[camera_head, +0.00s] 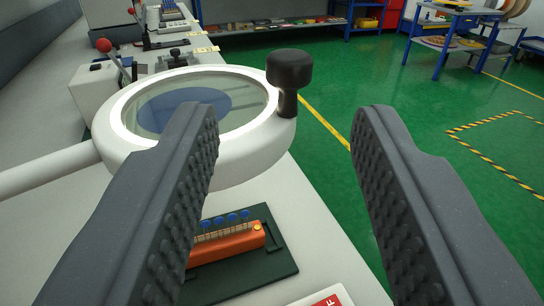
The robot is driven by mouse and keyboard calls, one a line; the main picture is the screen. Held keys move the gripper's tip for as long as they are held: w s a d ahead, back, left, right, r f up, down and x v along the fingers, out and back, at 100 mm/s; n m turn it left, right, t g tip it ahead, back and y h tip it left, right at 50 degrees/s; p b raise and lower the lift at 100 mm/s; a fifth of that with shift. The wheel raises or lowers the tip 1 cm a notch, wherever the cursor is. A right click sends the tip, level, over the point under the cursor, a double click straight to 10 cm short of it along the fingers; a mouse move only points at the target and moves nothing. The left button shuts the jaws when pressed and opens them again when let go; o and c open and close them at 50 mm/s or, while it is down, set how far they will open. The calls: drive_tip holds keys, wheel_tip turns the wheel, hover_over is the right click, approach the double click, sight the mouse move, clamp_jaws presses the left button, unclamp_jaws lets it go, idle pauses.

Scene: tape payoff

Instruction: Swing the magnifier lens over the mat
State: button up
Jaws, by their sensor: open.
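The magnifier lens (150,112) is a round glass in a thick white ring, carried on a white arm (45,169) from the left. A black knob (289,72) stands on the right side of its ring. A dark green mat (272,265) lies on the bench below and nearer, with an orange block (232,242) and several blue round pieces on it. The lens ring is beyond the mat in the picture. My gripper (280,112) is open and empty, its ridged fingers on either side of the knob's line of view. The left finger hides part of the ring and mat.
The pale bench (310,235) runs away at left, with a box with a red ball lever (104,46) and other fixtures behind the lens. A red and white label (328,298) lies near the front. Green floor (330,75) is open at right. Blue carts (440,40) stand far off.

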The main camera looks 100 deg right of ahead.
drive_tip(key=w+a, duration=0.1)
drive_tip(key=a, duration=0.5)
drive_tip(key=shift+w, duration=0.15)
